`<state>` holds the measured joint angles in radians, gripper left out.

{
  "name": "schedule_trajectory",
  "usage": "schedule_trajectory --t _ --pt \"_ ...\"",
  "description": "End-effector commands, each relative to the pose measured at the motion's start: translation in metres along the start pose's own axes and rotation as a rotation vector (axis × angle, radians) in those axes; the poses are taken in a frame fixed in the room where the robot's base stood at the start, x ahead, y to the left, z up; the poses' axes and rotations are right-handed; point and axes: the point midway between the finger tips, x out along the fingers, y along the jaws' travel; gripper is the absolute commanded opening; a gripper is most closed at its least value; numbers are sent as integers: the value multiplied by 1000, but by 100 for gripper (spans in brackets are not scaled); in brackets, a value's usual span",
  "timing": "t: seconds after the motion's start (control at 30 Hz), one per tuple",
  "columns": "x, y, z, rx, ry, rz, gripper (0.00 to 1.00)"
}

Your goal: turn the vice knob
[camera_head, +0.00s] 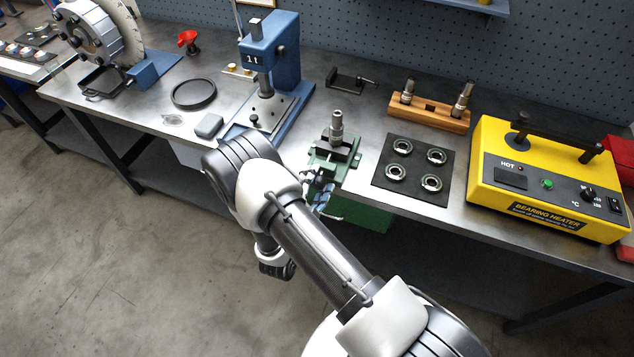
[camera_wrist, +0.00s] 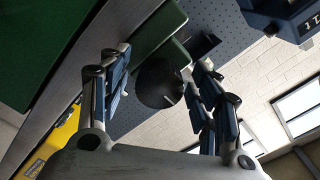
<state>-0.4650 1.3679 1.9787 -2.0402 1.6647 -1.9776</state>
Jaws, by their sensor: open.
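The green vice (camera_head: 347,165) stands at the front edge of the bench in the head view, with a metal spindle (camera_head: 337,126) upright in its jaws. In the wrist view the vice's green body (camera_wrist: 158,28) is at the top. The dark round vice knob (camera_wrist: 157,84), with a small pale pin at its side, shows between my fingers. My gripper (camera_wrist: 162,88) is open, one blue-padded finger on each side of the knob in the picture. I cannot tell whether either pad touches it. In the head view my gripper (camera_head: 321,190) is at the vice's front, partly behind my arm; the knob is hidden there.
A blue press (camera_head: 270,75) stands left of the vice. A dark mat (camera_head: 415,168) with several bearing rings lies to the right, then the yellow bearing heater (camera_head: 545,180). A wooden block (camera_head: 430,112) with metal parts stands behind. A green box (camera_head: 365,213) is below the bench edge.

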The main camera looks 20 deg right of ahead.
Motion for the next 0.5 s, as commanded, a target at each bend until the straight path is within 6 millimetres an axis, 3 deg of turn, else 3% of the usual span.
schedule_trajectory --t 0.13,0.5 --pt "0 0 0 0 0 0 56" --pt "0 0 0 0 0 0 32"
